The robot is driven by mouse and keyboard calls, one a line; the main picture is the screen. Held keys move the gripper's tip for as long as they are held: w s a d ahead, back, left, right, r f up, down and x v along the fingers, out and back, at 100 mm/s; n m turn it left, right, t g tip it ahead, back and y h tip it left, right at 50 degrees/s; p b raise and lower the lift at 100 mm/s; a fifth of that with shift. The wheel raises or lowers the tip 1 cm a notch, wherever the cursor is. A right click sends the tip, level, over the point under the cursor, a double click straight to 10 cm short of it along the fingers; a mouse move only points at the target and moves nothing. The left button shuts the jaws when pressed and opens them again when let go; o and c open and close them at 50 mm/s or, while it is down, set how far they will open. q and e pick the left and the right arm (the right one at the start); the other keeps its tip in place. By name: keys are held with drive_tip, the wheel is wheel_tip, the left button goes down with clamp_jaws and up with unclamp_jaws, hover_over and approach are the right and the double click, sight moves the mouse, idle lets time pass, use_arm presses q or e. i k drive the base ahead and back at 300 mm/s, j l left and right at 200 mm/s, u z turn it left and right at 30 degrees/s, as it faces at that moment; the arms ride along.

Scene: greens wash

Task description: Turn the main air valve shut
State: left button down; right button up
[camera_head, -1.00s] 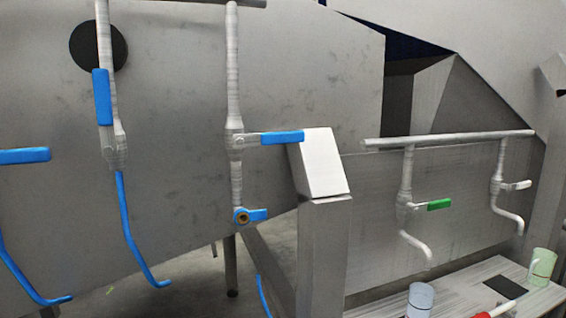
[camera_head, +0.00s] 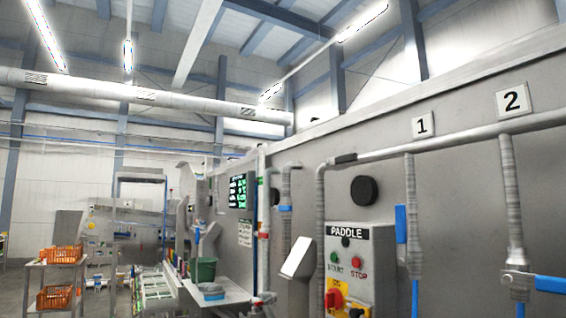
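No valve in view carries a readable main air label, so I cannot tell which one it is. At the right, a pipe under plate 1 has a valve with a blue lever (camera_head: 401,224) that hangs in line with the pipe. Under plate 2, another valve has a blue lever (camera_head: 552,284) that points sideways, across its pipe. Small blue (camera_head: 284,208) and orange (camera_head: 264,236) parts sit on pipes near the middle; they are too small to make out. Neither of my grippers is in view.
A PADDLE control box (camera_head: 347,268) with start and stop buttons and a red-yellow switch (camera_head: 334,298) is on the grey machine wall. A green bucket (camera_head: 203,271) stands on a shelf. A cart with orange baskets (camera_head: 62,255) stands at the far left.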

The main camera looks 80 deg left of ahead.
sight(353, 157)
drive_tip(key=u, duration=1.75)
